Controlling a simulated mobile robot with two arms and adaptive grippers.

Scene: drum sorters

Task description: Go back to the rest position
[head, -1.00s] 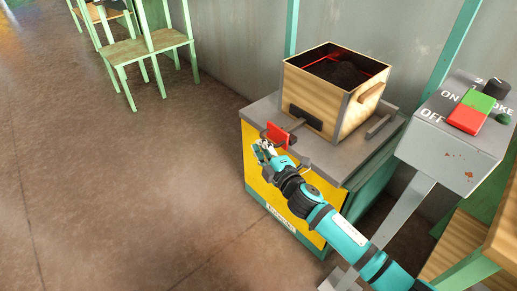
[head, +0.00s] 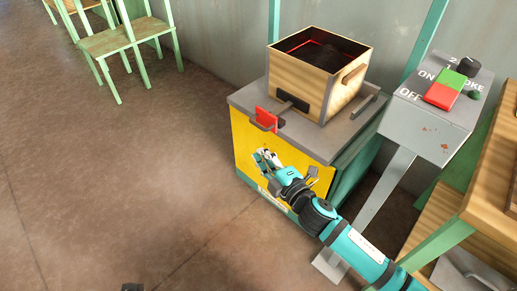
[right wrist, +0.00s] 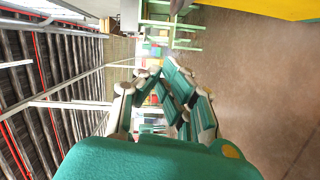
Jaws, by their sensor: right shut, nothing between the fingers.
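My right gripper (head: 264,158) is in the head view, at the end of the teal arm that comes in from the lower right. It is in front of the yellow side of the machine (head: 243,145), below the red lever plate (head: 266,118). It is shut and empty, apart from the lever. In the right wrist view its fingers (right wrist: 158,68) come together, with nothing between them.
A wooden box (head: 300,85) with dark material stands on the machine's grey top. To the right are a grey control box (head: 430,120) on a post and a wooden shelf (head: 485,195). Green chairs (head: 120,40) stand at the back left. The floor (head: 130,180) on the left is clear.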

